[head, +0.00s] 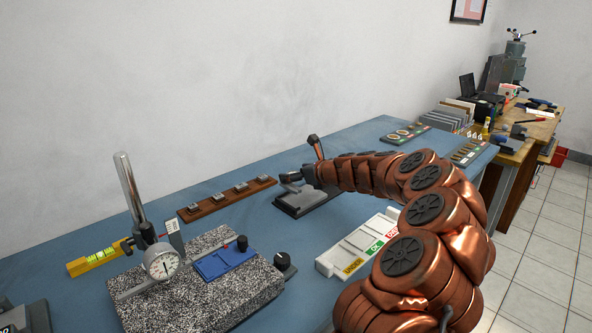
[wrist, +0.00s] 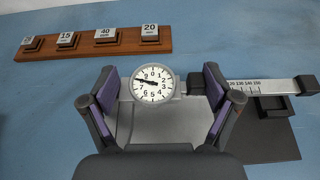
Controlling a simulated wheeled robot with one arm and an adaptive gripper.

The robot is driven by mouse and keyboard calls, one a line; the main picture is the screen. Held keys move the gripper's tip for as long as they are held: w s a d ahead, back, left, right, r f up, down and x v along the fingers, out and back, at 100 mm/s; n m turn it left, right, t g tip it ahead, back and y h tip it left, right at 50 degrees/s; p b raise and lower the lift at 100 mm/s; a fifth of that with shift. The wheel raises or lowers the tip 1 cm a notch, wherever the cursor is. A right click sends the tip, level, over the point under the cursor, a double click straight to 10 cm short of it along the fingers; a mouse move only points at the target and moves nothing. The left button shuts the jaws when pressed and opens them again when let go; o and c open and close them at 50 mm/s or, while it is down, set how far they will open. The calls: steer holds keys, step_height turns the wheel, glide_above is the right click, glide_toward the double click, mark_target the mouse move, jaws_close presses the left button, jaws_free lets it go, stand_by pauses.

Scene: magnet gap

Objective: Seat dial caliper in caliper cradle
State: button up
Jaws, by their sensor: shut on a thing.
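The dial caliper (wrist: 153,85) shows its white round dial between my fingers in the wrist view. Its scaled beam (wrist: 245,86) runs out to the right. My gripper (wrist: 160,88) has one purple-padded finger on each side of the dial and is shut on the caliper. The caliper cradle (wrist: 275,140) is a dark grey plate under the caliper, with a dark post (wrist: 307,84) near the beam's right end. I cannot tell whether the beam touches the cradle. In the head view my gripper (head: 296,176) is over the cradle (head: 300,206), and the caliper is mostly hidden.
A wooden rack (wrist: 90,42) with labelled blocks lies behind the cradle. A granite plate (head: 200,290) with a dial-gauge stand (head: 160,262) stands at the front left. A white labelled tray (head: 358,245) lies in front of the cradle. Blue bench top is clear between them.

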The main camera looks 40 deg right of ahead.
steer(key=shift+f+b, duration=0.75)
steer(key=shift+f, duration=1.45)
steer(key=shift+f, duration=0.15)
steer(key=o, duration=1.5)
steer(key=shift+c, duration=0.9)
step_height(320, 180, up, 5)
steer(key=p, duration=0.5)
steer(key=shift+f, duration=0.2)
